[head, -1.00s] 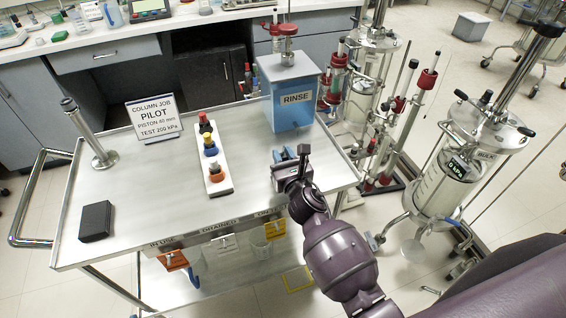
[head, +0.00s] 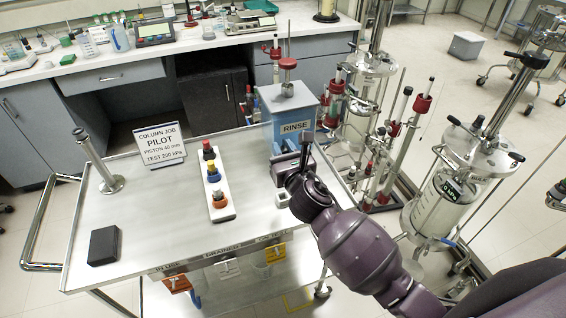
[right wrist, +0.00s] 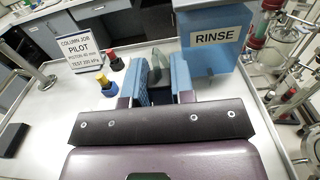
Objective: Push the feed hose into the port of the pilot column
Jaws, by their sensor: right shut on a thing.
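My right gripper (head: 290,147) is over the right part of the steel trolley top, just in front of the blue RINSE box (head: 295,127). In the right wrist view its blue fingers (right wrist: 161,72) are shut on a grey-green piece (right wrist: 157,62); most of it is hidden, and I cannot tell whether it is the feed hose. Slim columns with red fittings (head: 413,130) stand in a rack right of the trolley. A wide column marked BULK (head: 445,200) stands farther right. I cannot tell which is the pilot column, and no port shows clearly. My left gripper is not in view.
The trolley top (head: 150,225) carries a PILOT sign (head: 161,145), a white strip (head: 222,212) with coloured fittings, a black block (head: 103,246) and a metal post (head: 98,160). Its left-middle part is clear. A lab bench (head: 110,70) stands behind.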

